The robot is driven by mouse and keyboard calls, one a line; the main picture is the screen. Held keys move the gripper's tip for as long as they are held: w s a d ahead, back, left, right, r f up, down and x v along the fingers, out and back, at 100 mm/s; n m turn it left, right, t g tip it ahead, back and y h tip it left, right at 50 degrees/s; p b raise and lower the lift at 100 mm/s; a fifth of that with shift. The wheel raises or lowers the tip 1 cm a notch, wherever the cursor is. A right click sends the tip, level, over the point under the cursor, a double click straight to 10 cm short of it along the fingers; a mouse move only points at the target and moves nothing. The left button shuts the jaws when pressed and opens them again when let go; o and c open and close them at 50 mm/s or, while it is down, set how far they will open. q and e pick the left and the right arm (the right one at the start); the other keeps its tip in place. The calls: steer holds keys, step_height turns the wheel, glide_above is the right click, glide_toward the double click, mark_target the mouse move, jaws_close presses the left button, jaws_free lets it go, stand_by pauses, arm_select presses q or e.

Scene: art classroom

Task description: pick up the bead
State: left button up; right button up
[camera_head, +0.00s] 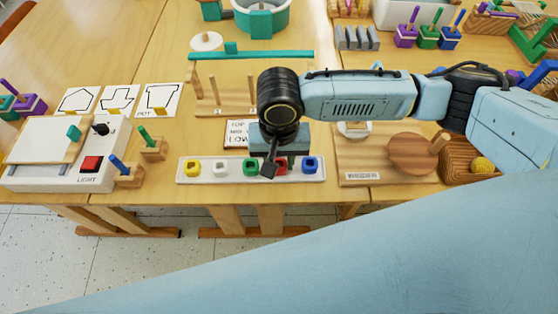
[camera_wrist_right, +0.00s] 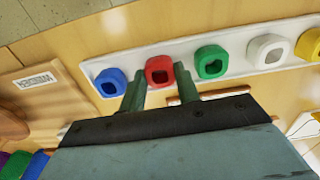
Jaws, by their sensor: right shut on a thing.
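A white strip tray (camera_head: 308,177) near the table's front edge bears a row of square beads with holes: yellow (camera_head: 193,168), white (camera_head: 221,168), green (camera_head: 249,168), red (camera_head: 282,164) and blue (camera_head: 309,165). My right gripper (camera_head: 270,165) points down over the row and partly hides the red bead. In the right wrist view the two fingers (camera_wrist_right: 160,88) stand on either side of the red bead (camera_wrist_right: 160,71), shut on it. It appears at its place on the tray; I cannot tell if it is lifted. My left gripper is not in view.
A wooden board with a disc (camera_head: 412,153) lies right of the tray. A sign (camera_head: 237,134) and a pegged rack (camera_head: 212,105) stand behind it. A light box (camera_head: 62,155) and small pegged blocks (camera_head: 152,150) are at left. A blue arm link of mine crosses the foreground.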

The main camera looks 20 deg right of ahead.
steer(key=shift+r, duration=0.15)
